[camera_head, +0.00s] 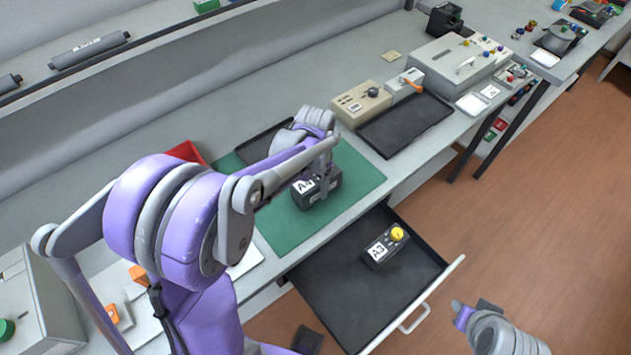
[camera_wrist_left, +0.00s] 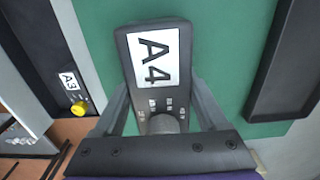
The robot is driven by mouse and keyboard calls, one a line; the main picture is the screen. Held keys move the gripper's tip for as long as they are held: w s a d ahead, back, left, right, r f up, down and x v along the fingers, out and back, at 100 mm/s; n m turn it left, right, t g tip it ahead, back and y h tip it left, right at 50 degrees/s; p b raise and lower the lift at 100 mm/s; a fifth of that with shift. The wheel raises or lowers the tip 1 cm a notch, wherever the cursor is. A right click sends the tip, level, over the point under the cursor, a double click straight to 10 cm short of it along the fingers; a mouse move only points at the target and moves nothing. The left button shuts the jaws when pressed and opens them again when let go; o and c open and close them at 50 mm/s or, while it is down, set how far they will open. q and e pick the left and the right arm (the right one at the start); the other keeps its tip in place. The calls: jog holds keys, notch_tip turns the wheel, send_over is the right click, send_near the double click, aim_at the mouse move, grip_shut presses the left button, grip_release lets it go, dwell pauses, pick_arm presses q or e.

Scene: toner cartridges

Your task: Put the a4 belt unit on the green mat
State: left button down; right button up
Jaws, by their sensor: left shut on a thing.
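The A4 belt unit (camera_head: 309,190) is a dark block with a white A4 label, over the green mat (camera_head: 358,174) in the head view. In the left wrist view the A4 belt unit (camera_wrist_left: 183,30) lies against the green mat (camera_wrist_left: 232,60), between the fingers. My left gripper (camera_head: 326,182) is shut on it; in the left wrist view the gripper (camera_wrist_left: 165,112) has a finger on each side. I cannot tell whether the unit touches the mat. My right gripper (camera_head: 474,312) is at the lower right, away from the mat; its jaws are unclear.
An open drawer (camera_head: 330,290) below the mat holds the A3 unit (camera_head: 378,252) with a yellow knob. A dark tray (camera_head: 405,125) and a beige box (camera_head: 360,103) stand right of the mat. A red bin (camera_head: 187,152) is at its left.

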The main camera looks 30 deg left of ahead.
pick_arm(q)
jog(key=shift+f, duration=0.2)
grip_release()
jog(key=shift+r, duration=0.15)
